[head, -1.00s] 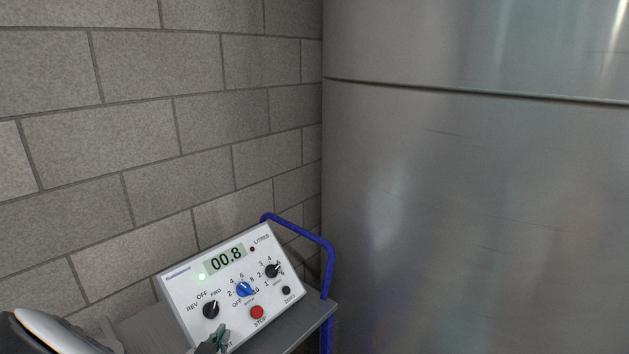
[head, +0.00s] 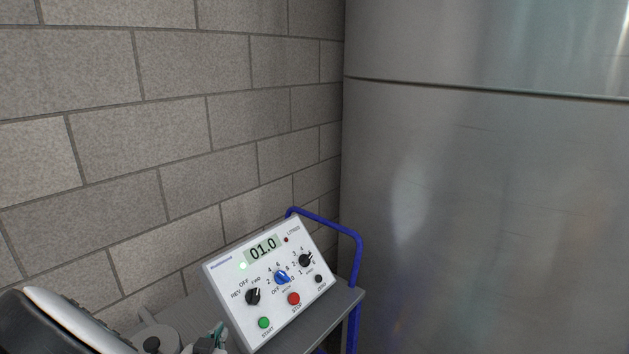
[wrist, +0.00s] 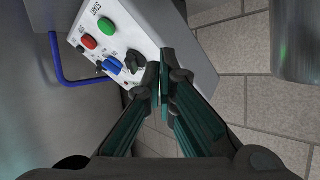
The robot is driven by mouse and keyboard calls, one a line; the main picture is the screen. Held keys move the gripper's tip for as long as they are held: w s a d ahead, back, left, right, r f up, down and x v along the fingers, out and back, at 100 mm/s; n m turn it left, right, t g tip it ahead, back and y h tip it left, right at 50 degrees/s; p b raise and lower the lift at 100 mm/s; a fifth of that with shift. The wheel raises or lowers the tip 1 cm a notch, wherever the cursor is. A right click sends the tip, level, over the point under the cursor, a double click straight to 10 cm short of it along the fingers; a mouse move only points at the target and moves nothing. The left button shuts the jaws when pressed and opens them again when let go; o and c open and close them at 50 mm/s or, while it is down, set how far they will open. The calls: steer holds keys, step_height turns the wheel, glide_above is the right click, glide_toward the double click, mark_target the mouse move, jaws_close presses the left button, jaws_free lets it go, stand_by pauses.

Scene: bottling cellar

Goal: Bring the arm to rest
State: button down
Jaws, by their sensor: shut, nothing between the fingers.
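My gripper (wrist: 164,88) is shut and empty, its two green-padded fingers together in the wrist view. In the head view only the tip of my gripper (head: 217,338) shows, at the lower left of the control box, apart from the green START button (head: 264,323). The white control box (head: 228,300) has a display (head: 263,249) reading 01.0, with a lit green lamp (head: 242,266) below it. It also carries a black FWD/OFF/REV knob (head: 253,297), a blue knob (head: 282,277), another black knob (head: 305,260) and a red STOP button (head: 294,299).
The box stands on a grey cart top (head: 345,302) with a blue rail handle (head: 335,229). A block wall (head: 150,140) rises behind it. A large steel tank (head: 490,200) fills the right side. The space above the box is clear.

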steer(key=w+d+r+m+g+y, duration=0.1)
steer(key=w+d+r+g, duration=0.15)
steer(key=r, duration=0.35)
steer(key=w+d+r+g+y, duration=0.1)
steer(key=d+r, duration=0.3)
steer(key=r, duration=0.1)
steer(key=s+d+r+n+g+y, duration=0.15)
steer(key=s+d+r, duration=0.25)
steer(key=d+r, duration=0.8)
steer(key=s+d+r+g+h, duration=0.1)
steer(key=s+d+r, duration=0.3)
steer(key=s+d, duration=0.7)
steer(key=s+d+r+g+h, duration=0.1)
steer(key=s+d+r, duration=0.3)
steer(key=s+d, duration=0.6)
steer(key=s+n+h, duration=0.1)
steer(key=s, duration=0.2)
steer(key=shift+d+r+g+h, duration=0.25)
steer(key=shift+d+g+h, duration=0.1)
steer(key=shift+g, duration=0.05)
steer(key=shift+w, duration=0.1)
stand_by(2.8)
